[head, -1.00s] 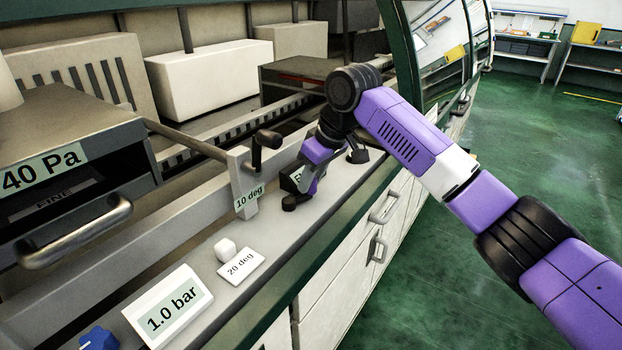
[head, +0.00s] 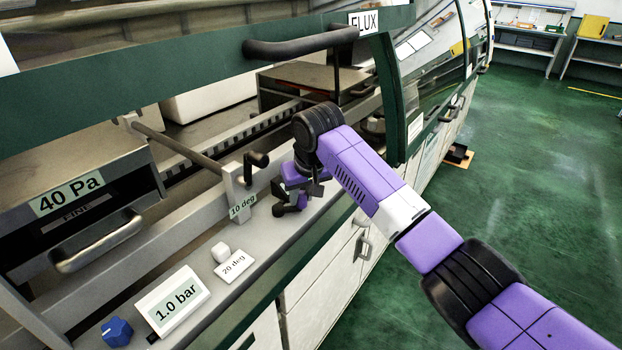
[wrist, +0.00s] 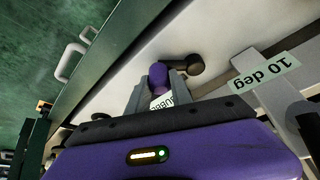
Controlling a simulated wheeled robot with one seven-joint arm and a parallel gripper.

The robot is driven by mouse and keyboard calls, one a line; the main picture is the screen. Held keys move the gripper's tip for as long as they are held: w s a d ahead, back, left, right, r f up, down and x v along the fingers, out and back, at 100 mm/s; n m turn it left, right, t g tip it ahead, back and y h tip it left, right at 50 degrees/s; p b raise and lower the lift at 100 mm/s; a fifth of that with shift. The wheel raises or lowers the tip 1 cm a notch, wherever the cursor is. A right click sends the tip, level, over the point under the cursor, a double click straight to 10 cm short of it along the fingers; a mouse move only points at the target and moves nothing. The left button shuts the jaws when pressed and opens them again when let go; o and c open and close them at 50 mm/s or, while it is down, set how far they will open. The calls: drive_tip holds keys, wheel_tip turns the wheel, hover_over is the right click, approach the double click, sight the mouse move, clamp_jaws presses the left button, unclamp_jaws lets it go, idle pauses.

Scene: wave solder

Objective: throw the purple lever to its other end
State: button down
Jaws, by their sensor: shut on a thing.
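The purple lever end (wrist: 157,77) sits between the fingers of my gripper (wrist: 158,90) in the wrist view, beside a black arm with a rounded end (wrist: 190,66). In the head view my gripper (head: 298,195) is down at the machine's front ledge, and a small purple part (head: 302,201) shows by its fingers. The gripper is shut on the purple lever. My gripper hides much of the lever's base. A partly hidden label (wrist: 162,102) lies close to it.
A crank with a 10 deg label (head: 243,206) stands just left of my gripper. The 20 deg label (head: 234,264), 1.0 bar display (head: 173,306) and blue knob (head: 117,332) lie nearer. A green beam with a FLUX sign (head: 366,23) crosses above. Green floor at right is open.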

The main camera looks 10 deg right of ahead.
drive_tip(key=s+m+p, duration=0.1)
drive_tip(key=p, duration=0.1)
drive_tip(key=s+m+h+p, duration=0.1)
drive_tip(key=m+p, duration=0.1)
drive_tip(key=shift+a+r+m, duration=0.2)
drive_tip(key=shift+a+m, duration=0.1)
drive_tip(key=shift+a, duration=0.1)
drive_tip(key=shift+s+a+f+m+h+p, duration=0.1)
drive_tip(key=shift+s+a+m+h+p, duration=0.25)
drive_tip(key=shift+m+p, duration=0.45)
drive_tip(key=shift+s+a+f+m+h+p, duration=0.1)
drive_tip(key=shift+s+m+h+p, duration=0.35)
drive_tip(key=shift+m, duration=0.55)
drive_tip(key=c, duration=1.1)
unclamp_jaws()
drive_tip(key=shift+c, duration=0.2)
drive_tip(key=shift+w, duration=0.1)
